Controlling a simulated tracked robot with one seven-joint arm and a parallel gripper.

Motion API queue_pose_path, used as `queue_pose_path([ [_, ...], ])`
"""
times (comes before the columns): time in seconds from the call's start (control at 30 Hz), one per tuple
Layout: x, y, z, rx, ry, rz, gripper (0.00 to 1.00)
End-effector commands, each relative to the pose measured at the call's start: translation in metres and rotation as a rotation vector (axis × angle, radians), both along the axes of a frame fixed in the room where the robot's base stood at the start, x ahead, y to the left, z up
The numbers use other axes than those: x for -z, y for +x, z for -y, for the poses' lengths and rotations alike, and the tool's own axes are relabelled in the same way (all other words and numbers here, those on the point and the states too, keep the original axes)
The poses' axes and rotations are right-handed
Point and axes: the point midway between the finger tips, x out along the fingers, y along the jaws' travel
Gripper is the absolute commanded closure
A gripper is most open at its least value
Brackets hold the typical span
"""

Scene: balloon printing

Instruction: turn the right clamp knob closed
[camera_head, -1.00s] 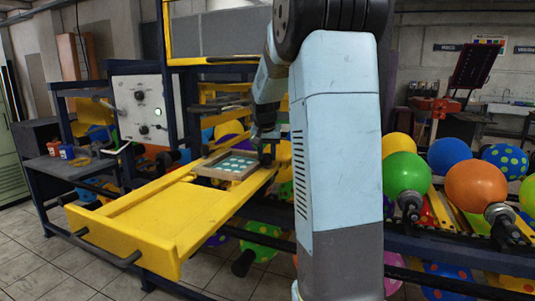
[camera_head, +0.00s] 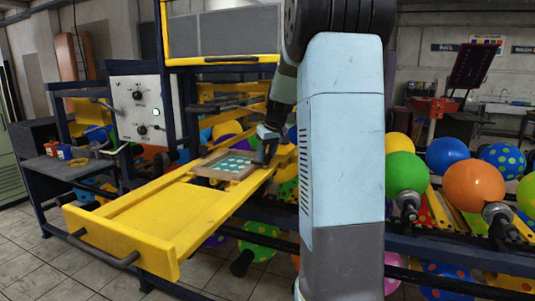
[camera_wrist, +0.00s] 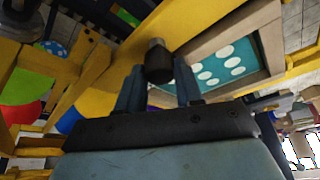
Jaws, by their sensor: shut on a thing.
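The right clamp knob (camera_wrist: 158,62) is a dark, short cylinder beside the wooden printing frame. In the wrist view it sits between the two blue fingers of my gripper (camera_wrist: 158,88), which is shut on it. In the head view my gripper (camera_head: 267,156) is at the right edge of the frame and mostly covers the knob. The printing frame (camera_head: 203,172) has a wooden rim around a teal panel with white dots and lies on the yellow tray (camera_head: 150,222). The knob's exact turn angle cannot be told.
A grey control panel (camera_head: 137,110) with black knobs stands at the left. A rack with several balloons, such as the orange one (camera_head: 474,187), is at the right. Yellow rails and more balloons lie below and behind the tray.

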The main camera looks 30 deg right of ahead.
Motion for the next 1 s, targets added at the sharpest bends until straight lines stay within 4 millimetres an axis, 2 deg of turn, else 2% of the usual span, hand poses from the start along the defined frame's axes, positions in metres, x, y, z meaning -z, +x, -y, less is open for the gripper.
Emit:
queue_pose_path([
  [0.57, -0.0012, 0.0018, -0.0030, -0.033, 0.002, 0.003, 0.95],
  [0.6, -0.0012, 0.0018, -0.0030, -0.033, 0.002, 0.003, 0.61],
  [0.83, -0.0005, 0.0009, -0.0015, -0.031, 0.001, 0.001, 0.39],
  [1.0, -0.0002, 0.0005, -0.0007, -0.030, 0.001, 0.000, 0.39],
])
